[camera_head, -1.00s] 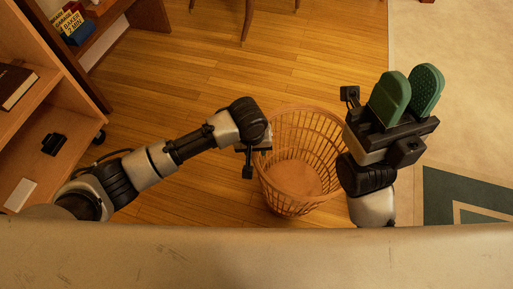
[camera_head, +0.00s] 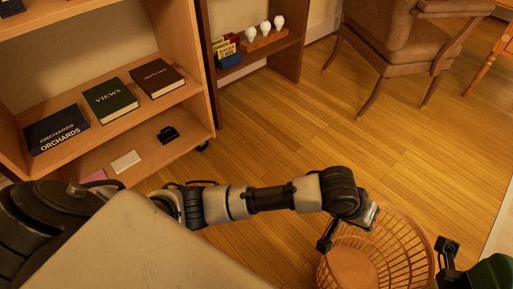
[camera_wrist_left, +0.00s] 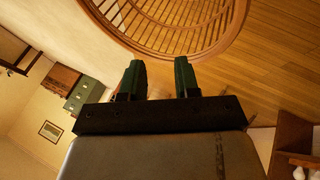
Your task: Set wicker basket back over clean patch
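The wicker basket (camera_head: 398,240) is a round, open-topped, slatted orange-brown basket at the lower right of the head view, cut by the bottom edge. The basket rim (camera_wrist_left: 170,54) lies just beyond the fingertips; contact is unclear. My right gripper (camera_head: 490,272) is partly in view at the lower right corner, right of the basket. I cannot make out a clean patch.
A bookshelf (camera_head: 185,95) with several books stands at the left. A lower shelf unit (camera_head: 262,62) holds white bulb-like items. A brown armchair (camera_head: 385,40) stands at the upper right. Wood floor (camera_head: 330,130) is clear between them and the basket.

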